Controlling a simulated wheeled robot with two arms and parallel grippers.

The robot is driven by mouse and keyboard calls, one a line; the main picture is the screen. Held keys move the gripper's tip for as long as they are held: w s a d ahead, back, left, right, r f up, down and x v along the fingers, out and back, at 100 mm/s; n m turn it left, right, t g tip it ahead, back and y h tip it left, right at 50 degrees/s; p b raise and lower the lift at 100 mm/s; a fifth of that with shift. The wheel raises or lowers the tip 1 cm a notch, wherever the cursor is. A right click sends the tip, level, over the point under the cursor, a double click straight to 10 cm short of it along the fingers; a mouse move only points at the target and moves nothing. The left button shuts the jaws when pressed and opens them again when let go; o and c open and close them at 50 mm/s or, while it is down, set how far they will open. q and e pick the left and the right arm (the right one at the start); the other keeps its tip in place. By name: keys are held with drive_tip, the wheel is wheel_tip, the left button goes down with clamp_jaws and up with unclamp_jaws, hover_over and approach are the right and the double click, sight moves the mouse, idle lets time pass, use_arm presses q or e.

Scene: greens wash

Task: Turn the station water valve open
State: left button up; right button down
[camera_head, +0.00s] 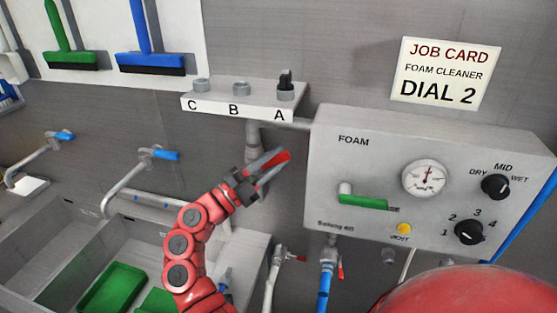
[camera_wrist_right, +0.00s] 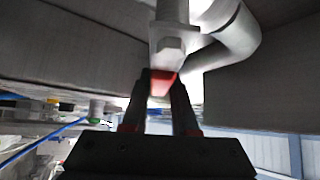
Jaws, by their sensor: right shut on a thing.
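A vertical grey pipe (camera_head: 253,135) runs down below the labelled A-B-C shelf, behind my right gripper (camera_head: 275,165). In the right wrist view, a grey valve body (camera_wrist_right: 170,45) with a hexagonal part hangs below a bent pipe. Its red handle (camera_wrist_right: 162,84) lies between the tips of my right gripper (camera_wrist_right: 162,90), which is shut on it. In the head view red shows at the fingertips, but handle and fingers are hard to separate. The handle's exact angle is unclear. My left gripper is not in view.
A grey foam box (camera_head: 335,160) with a green lever (camera_head: 365,203), gauge and dials is on the wall at right. Two lower taps with red handles (camera_head: 296,258) (camera_head: 341,268) hang beneath it. A sink with green trays (camera_head: 112,285) is at lower left.

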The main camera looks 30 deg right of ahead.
drive_tip(key=shift+w+a+r+n, duration=0.1)
drive_tip(key=shift+r+n, duration=0.1)
drive_tip(key=shift+n, duration=0.2)
drive_tip(key=c, duration=0.7)
unclamp_jaws()
drive_tip(key=shift+a, duration=0.1)
drive_tip(key=b+v, duration=0.2)
drive_tip(key=v, duration=0.3)
drive_tip(key=b+v, duration=0.2)
drive_tip(key=v, duration=0.4)
drive_tip(key=b+v, duration=0.2)
drive_tip(key=v, duration=0.4)
drive_tip(key=shift+f, duration=0.35)
drive_tip(key=shift+c, duration=0.2)
